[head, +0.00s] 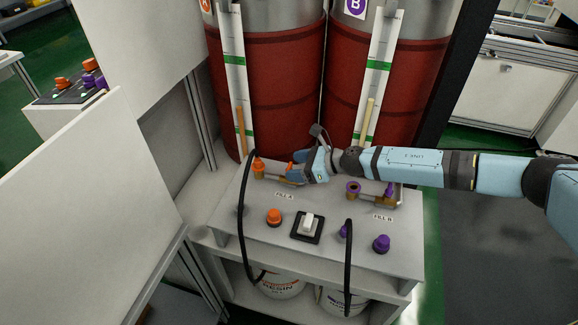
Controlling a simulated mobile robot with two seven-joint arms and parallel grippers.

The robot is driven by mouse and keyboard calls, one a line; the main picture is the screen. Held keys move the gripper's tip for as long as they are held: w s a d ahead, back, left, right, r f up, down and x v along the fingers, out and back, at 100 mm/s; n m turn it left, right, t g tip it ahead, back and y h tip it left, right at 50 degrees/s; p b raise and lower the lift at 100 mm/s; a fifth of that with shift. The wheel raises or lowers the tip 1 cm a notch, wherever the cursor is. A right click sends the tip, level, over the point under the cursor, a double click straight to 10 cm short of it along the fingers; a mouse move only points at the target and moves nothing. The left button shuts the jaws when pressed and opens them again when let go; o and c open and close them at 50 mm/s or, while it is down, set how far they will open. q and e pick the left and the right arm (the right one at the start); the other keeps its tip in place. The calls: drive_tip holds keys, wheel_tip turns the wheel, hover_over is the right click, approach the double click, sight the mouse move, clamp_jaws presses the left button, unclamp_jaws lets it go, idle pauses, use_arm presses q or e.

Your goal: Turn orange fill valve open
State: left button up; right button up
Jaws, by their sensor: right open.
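The orange fill valve (258,167) is on a brass-coloured pipe behind the FILL A label, at the back left of the grey panel. More orange shows at the pipe's right end, partly hidden by my right gripper. My right gripper (291,172) reaches in from the right and is open, with its fingers around or just beside that right end. I cannot tell whether they touch it. The valve's exact turn position is too small to read. My left gripper is not in view.
An orange knob (274,217), a white rocker switch (308,226) and a purple knob (381,243) sit on the panel (340,255). A purple valve (353,188) stands to the right. Black hoses (242,215) loop over the front. Two red drums (265,90) stand close behind.

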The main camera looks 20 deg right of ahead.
drive_tip(key=shift+x, duration=1.05)
drive_tip(key=shift+w+a+f, duration=0.1)
drive_tip(key=shift+w+a, duration=0.05)
drive_tip(key=shift+a, duration=0.1)
